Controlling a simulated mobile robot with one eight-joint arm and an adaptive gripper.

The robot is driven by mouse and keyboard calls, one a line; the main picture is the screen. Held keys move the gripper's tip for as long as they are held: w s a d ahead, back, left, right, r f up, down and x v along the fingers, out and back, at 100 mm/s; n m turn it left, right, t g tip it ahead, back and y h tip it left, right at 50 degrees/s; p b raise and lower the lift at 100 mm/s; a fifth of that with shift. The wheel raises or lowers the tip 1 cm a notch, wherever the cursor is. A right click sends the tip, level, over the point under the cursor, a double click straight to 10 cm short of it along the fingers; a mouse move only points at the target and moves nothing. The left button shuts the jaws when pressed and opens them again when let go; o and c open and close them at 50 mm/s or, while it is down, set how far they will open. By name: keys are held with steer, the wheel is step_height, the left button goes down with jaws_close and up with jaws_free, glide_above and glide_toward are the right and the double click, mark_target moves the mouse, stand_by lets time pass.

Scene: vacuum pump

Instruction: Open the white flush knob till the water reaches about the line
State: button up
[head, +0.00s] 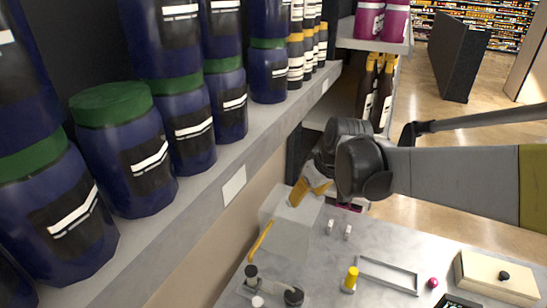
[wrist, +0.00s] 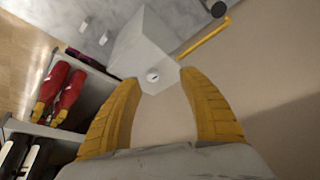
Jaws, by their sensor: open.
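A pale grey box (head: 290,228) stands at the left edge of the worktop, below the shelf. My gripper (head: 309,190) is at the far end of the box in the head view. The knob's face is hidden in the head view. I cannot make out any water or level line.
A thin yellow bar (head: 260,242) stands out beside the box. The worktop (head: 390,247) also carries a yellow-capped post (head: 350,279), a metal frame (head: 388,276) and a cream box (head: 497,277). A shelf (head: 200,205) with several dark blue jars overhangs on the left.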

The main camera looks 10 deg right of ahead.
steer(key=w+d+f+n+p, duration=0.1)
steer(key=w+n+p, duration=0.1)
steer(key=w+p, duration=0.35)
steer(key=shift+g+y, duration=0.4)
steer(key=shift+g, duration=0.1)
steer(key=b+x, duration=0.1)
steer(key=x, duration=0.3)
steer(key=w+b+x, duration=0.1)
steer(key=x, duration=0.3)
steer(key=b+x, duration=0.1)
steer(key=x, duration=0.3)
steer(key=shift+w+d+r, duration=0.15)
steer(key=shift+w+r, duration=0.05)
steer(key=shift+w, duration=0.1)
jaws_close()
